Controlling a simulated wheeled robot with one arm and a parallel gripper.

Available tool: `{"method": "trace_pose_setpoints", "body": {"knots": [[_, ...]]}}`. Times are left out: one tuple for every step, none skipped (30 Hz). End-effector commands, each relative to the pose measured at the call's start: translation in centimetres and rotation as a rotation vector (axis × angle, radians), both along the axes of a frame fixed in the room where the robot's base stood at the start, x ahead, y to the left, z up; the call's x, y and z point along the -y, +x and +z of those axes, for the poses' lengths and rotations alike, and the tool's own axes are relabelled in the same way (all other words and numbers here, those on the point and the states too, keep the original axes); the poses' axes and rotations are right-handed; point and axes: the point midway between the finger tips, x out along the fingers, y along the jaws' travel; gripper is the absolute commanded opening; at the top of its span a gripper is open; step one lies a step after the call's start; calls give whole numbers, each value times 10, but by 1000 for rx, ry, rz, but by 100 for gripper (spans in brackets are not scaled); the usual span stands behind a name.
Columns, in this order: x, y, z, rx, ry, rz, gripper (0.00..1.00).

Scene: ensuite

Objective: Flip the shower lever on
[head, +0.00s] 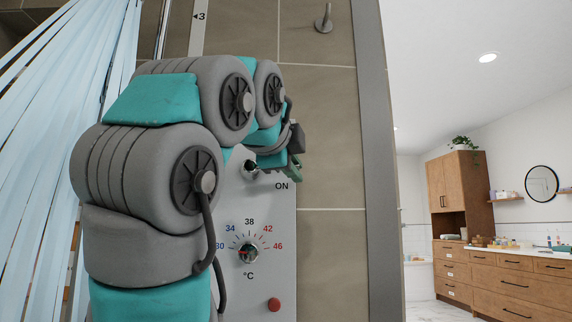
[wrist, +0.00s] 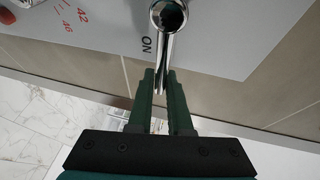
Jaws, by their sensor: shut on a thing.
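The chrome shower lever shows in the wrist view (wrist: 168,45) with its round hub at the top edge. Its narrow arm runs down between the green fingers of my gripper (wrist: 160,85), which are shut on it. In the head view its hub (head: 250,167) sits on the pale control panel (head: 240,200), just above and left of the ON label (head: 281,186). The lever arm extends right towards my gripper (head: 294,166), which is partly hidden by my arm.
A temperature dial (head: 248,252) and a red button (head: 274,304) sit lower on the panel. Light blue strips (head: 50,130) hang at the left. A grey wall edge (head: 378,160) stands right of the tiles. Wooden cabinets (head: 500,285) are far right, beyond open room.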

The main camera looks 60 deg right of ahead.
Motion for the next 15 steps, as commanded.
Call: {"method": "trace_pose_setpoints", "body": {"knots": [[0,0,0,3,3,0,0],[0,-1,-1,4,4,1,0],[0,-1,-1,5,6,1,0],[0,-1,-1,6,6,0,0],[0,-1,-1,6,7,0,0],[0,-1,-1,6,7,0,0],[0,-1,-1,6,7,0,0],[0,-1,-1,6,7,0,0],[0,-1,-1,6,7,0,0],[0,-1,-1,6,7,0,0],[0,-1,-1,6,7,0,0],[0,-1,-1,5,8,0,0],[0,-1,-1,5,8,0,18],[0,-1,-1,5,8,0,22],[0,-1,-1,6,7,0,26]]}}
